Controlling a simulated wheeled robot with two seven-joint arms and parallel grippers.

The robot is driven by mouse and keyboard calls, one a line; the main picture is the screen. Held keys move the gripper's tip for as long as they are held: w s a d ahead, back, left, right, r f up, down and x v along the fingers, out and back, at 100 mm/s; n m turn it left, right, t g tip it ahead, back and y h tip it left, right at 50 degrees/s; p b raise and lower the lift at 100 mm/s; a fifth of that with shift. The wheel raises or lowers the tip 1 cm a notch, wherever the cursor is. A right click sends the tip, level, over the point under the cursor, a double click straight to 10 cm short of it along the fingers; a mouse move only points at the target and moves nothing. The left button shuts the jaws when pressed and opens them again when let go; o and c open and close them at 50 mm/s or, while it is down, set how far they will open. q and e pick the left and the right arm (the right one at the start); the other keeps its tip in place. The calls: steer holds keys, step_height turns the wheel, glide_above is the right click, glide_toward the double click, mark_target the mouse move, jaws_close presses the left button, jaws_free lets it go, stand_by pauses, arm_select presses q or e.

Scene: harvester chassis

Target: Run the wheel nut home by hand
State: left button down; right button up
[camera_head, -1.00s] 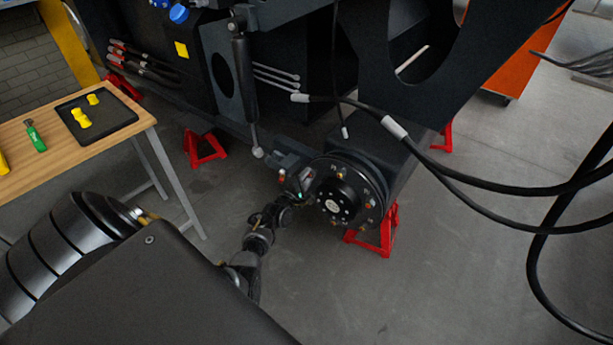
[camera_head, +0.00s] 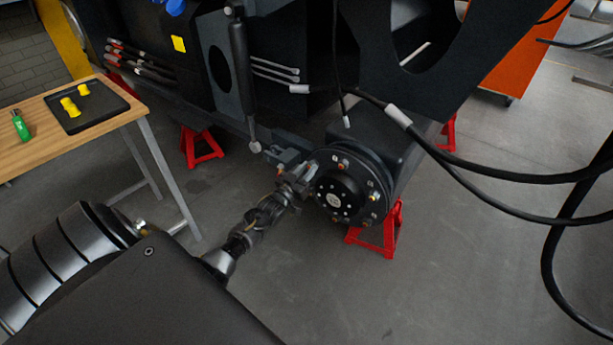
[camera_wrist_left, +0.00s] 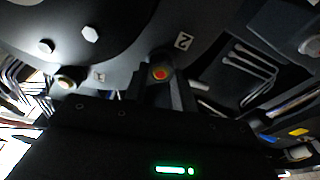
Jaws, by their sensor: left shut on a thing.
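The dark round wheel hub (camera_head: 336,198) faces me on the axle end, with several studs around its flange. My left gripper (camera_head: 309,178) is at the left edge of the hub flange. In the left wrist view, the gripper (camera_wrist_left: 161,84) has its fingers on either side of a wheel nut (camera_wrist_left: 161,72), whose end shows orange-red. The nut sits against the grey flange (camera_wrist_left: 125,70), beside a stamped "2". The gripper is shut on it. How far the nut is threaded on cannot be seen. My right gripper is not in view.
A red axle stand (camera_head: 392,232) is under the hub, and another (camera_head: 201,147) stands further left. Black hoses (camera_head: 480,172) hang across the right side. A wooden bench (camera_head: 50,130) at left carries a black tray (camera_head: 95,108) with yellow parts and a green tool (camera_head: 21,126).

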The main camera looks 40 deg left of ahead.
arm_select(q)
steer(key=m, duration=0.3)
steer(key=shift+h, duration=0.3)
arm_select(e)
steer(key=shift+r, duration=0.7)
arm_select(q)
steer(key=c, duration=1.1)
jaws_free()
steer(key=shift+o, duration=0.2)
steer(key=shift+c, duration=0.3)
steer(key=shift+c, duration=0.8)
